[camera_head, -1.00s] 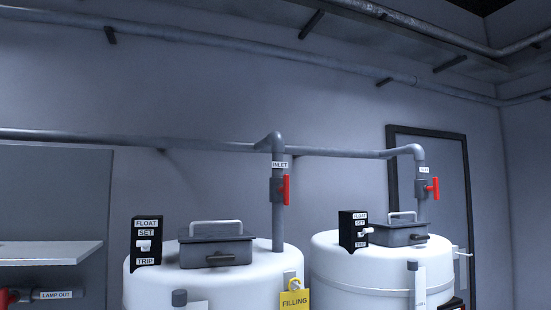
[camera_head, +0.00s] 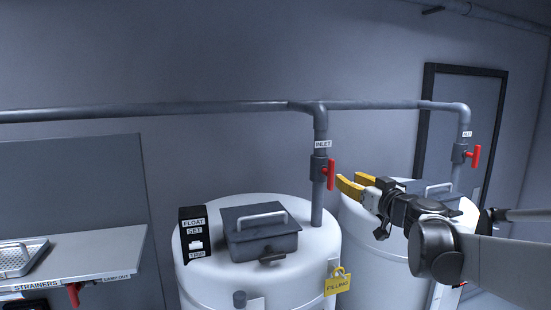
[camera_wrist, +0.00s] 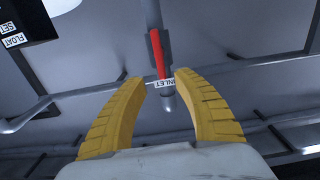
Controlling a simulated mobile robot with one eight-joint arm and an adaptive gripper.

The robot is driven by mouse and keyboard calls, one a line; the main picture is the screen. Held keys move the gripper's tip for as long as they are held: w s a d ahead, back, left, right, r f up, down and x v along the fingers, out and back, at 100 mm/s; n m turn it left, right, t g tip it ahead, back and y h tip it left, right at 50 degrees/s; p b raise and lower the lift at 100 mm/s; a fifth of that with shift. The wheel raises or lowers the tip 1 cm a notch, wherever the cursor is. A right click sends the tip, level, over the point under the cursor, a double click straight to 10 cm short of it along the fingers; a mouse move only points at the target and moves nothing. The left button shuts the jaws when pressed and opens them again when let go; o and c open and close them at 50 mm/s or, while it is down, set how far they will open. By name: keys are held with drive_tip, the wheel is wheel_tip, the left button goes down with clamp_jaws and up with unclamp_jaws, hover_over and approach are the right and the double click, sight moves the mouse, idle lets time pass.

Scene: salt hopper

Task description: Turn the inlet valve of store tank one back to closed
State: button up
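The inlet valve has a red handle (camera_head: 331,174) on the grey vertical pipe above the nearer white tank (camera_head: 300,215). The handle hangs upright, in line with the pipe, below an INLET label (camera_head: 322,144). In the wrist view the red handle (camera_wrist: 159,55) lies ahead, just beyond and between my fingertips. My gripper (camera_head: 352,184) has yellow fingers, spread open and empty, just right of the handle in the head view. The fingers do not appear to touch the handle. A yellow FILLING tag (camera_head: 337,285) hangs on this tank's side.
A second tank (camera_head: 352,222) with its own red valve handle (camera_head: 473,156) stands to the right, partly behind my arm. A lidded hatch (camera_head: 262,238) and a FLOAT switch box (camera_head: 195,236) sit on the nearer tank. A strainer shelf (camera_head: 110,252) is at left.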

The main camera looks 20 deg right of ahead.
sight(333, 171)
drive_tip(key=w+p, duration=0.1)
drive_tip(key=w, duration=0.4)
drive_tip(key=w+p, duration=0.1)
drive_tip(key=w, duration=0.4)
drive_tip(key=shift+a+f, duration=0.1)
drive_tip(key=shift+a, duration=0.1)
clamp_jaws()
